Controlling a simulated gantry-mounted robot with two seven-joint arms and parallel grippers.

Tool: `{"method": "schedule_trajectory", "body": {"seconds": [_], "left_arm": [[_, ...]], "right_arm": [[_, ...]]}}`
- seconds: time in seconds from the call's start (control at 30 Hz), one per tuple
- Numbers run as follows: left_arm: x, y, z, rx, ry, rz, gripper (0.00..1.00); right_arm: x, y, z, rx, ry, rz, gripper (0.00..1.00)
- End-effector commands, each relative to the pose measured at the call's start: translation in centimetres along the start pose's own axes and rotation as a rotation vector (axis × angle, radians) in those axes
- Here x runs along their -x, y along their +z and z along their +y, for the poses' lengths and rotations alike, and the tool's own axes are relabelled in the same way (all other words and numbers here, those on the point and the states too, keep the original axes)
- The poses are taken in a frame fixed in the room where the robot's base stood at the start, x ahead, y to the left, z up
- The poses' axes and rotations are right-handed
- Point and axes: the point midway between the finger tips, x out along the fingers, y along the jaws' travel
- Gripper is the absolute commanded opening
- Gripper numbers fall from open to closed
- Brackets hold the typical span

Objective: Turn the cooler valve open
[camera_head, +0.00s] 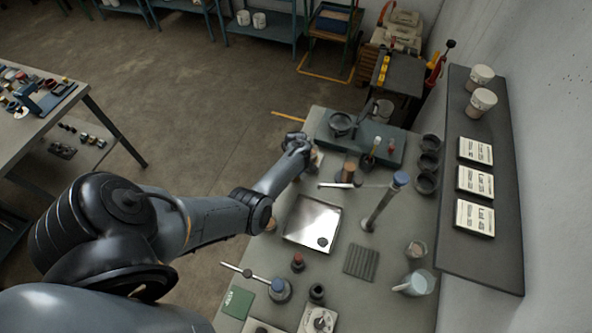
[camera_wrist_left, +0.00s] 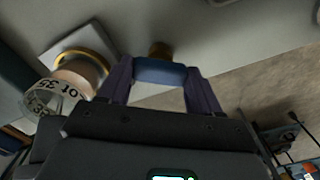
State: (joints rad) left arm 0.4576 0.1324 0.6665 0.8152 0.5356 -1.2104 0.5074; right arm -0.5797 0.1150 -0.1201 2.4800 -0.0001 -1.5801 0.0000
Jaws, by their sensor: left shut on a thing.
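My left gripper (camera_head: 300,146) is at the far left part of the bench, beside the blue-grey base board. In the left wrist view, its two dark fingers (camera_wrist_left: 160,84) are shut on a small blue piece (camera_wrist_left: 160,70), which looks like the cooler valve's handle. A brass fitting (camera_wrist_left: 160,49) shows just beyond it. To its left are a brass ring on a white plate (camera_wrist_left: 72,46) and a clear collar with black lettering (camera_wrist_left: 52,96). In the head view, my arm and hand hide the valve, so its position cannot be told. My right gripper is not in view.
Close by on the bench stand a brown-topped post (camera_head: 348,172) and a tall column with a blue cap (camera_head: 401,179). A shiny square tray (camera_head: 307,214), a ribbed dark pad (camera_head: 361,262) and a jug (camera_head: 416,284) lie nearer. A wall shelf (camera_head: 487,250) bounds the right.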

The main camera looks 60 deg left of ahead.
Motion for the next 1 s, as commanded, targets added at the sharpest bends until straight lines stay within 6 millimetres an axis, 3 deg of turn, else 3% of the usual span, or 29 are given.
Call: {"method": "schedule_trajectory", "body": {"seconds": [0.37, 0.9, 0.93, 1.0], "left_arm": [[-0.05, -0.03, -0.01, 0.169, 0.000, 0.001, 0.33], [-0.07, -0.05, -0.03, 0.194, 0.001, 0.002, 0.33], [-0.07, -0.05, -0.03, 0.194, 0.001, 0.002, 0.65], [-0.07, -0.05, -0.03, 0.194, 0.000, 0.001, 0.76]], "right_arm": [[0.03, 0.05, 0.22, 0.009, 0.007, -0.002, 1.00], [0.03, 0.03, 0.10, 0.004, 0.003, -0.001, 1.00], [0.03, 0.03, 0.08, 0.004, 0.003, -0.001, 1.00], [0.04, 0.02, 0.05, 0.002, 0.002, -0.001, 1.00]]}}
